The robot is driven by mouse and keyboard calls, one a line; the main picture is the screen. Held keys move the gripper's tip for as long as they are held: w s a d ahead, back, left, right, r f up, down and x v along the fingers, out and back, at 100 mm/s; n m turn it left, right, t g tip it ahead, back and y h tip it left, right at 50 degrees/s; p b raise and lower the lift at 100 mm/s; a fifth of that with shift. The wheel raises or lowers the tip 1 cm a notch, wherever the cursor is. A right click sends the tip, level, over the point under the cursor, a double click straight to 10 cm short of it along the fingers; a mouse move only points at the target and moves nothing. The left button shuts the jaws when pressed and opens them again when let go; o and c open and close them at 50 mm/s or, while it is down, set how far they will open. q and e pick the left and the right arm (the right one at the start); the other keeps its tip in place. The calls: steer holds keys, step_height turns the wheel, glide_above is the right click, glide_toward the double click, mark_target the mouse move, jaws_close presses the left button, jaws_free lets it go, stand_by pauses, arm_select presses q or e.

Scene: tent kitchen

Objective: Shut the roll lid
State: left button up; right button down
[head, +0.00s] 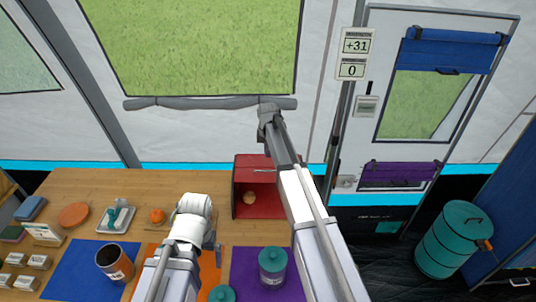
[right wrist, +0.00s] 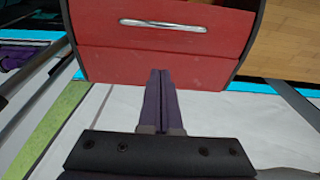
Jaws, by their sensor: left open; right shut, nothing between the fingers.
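The red roll-lid box (head: 276,207) stands at the back of the wooden table in the head view. Its front is open, and a small round tan thing (head: 249,197) shows inside. The lid (head: 250,162) is up at the top, with a pale handle (head: 265,171). In the right wrist view the red lid (right wrist: 200,60) and its silver handle (right wrist: 163,26) show large. My right gripper (right wrist: 160,75) is shut and empty, its tips overlapping the red panel's edge; contact is unclear. My left gripper (head: 213,244) is open, left of the box and apart from it.
A blue mat (head: 75,275), an orange mat (head: 208,262) and a purple mat (head: 245,285) lie in front. A dark cup (head: 115,262), a teal-lidded jar (head: 272,266) and an orange fruit (head: 156,216) are nearby. My right arm crosses before the box's right side.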

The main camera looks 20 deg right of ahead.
mark_target(268, 175)
steer(key=shift+s+b+x, duration=0.2)
steer(key=shift+b+x, duration=0.3)
steer(key=shift+x, duration=0.5)
steer(key=s, duration=0.2)
steer(key=shift+s+a+f+b, duration=0.35)
steer(key=shift+a, duration=0.05)
steer(key=shift+s+a, duration=0.1)
steer(key=shift+s, duration=0.25)
arm_select(q)
step_height(268, 175, down, 3)
steer(key=shift+r, duration=0.1)
arm_select(e)
steer(key=shift+w, duration=0.1)
